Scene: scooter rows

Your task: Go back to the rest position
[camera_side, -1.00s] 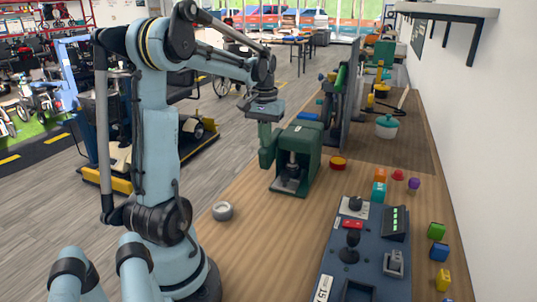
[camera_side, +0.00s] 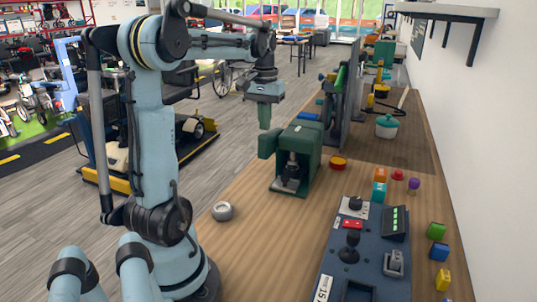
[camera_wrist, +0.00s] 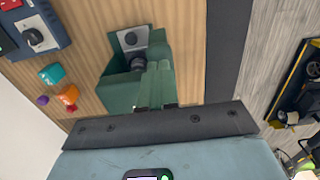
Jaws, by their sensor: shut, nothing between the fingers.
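My gripper (camera_side: 265,121) hangs pointing down from my arm, just above and to the left of the green machine (camera_side: 304,150) on the wooden table. Its green fingers are shut with nothing visible between them. In the wrist view my gripper (camera_wrist: 155,80) shows as two green fingers side by side, in front of the green machine (camera_wrist: 118,92). They look apart from the machine in the side view.
A red round piece (camera_side: 338,163) lies right of the machine. A wall shelf (camera_side: 450,10) hangs at upper right.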

